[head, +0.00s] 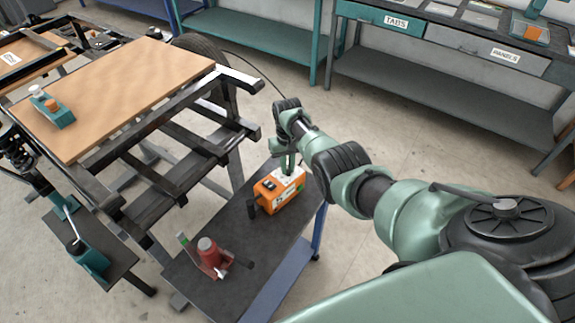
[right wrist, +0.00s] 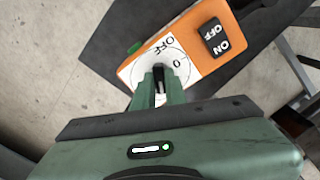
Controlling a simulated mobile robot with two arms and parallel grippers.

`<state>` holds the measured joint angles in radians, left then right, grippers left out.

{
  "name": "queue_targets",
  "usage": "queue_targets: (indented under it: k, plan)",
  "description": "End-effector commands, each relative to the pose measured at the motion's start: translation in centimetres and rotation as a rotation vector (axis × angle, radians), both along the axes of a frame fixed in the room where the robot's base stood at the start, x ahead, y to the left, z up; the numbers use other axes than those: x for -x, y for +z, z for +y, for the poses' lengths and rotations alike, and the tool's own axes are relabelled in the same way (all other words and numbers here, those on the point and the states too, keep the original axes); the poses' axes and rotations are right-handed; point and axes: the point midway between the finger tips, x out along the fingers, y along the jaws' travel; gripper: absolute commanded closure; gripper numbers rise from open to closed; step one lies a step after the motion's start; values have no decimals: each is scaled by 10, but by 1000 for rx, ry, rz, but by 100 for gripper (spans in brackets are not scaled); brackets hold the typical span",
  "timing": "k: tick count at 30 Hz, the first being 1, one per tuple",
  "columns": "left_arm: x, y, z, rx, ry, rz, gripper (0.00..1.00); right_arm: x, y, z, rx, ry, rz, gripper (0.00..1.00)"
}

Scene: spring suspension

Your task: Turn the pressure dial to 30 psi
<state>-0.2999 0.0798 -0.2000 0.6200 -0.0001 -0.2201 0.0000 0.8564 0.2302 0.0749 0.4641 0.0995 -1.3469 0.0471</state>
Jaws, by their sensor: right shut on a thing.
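The orange pump box (head: 266,187) stands on a dark cart top. My right gripper (head: 289,167) reaches down onto its top from above. The fingers of my right gripper (right wrist: 160,85) are over this dial face, shut on the dial knob. The knob and part of the scale are mostly hidden by the fingers, so I cannot read the setting. A black ON/OFF switch (right wrist: 215,37) sits beside the dial. My left gripper is not in view.
A red jack (head: 208,255) stands on the same cart (head: 235,225), nearer the front. A dark frame with a wooden board (head: 130,90) lies to the left. Shelved workbenches (head: 440,85) stand at the back, with open floor between.

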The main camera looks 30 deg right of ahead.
Motion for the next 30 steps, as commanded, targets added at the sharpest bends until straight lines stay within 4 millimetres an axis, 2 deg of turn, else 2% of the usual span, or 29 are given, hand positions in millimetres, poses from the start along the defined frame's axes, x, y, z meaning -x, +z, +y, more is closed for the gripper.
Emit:
queue_targets:
  k: [13,30]
  plan:
    - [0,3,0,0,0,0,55,0,1,0,0,-250,0,100]
    - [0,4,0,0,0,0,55,-1,0,0,0,-295,-1,100]
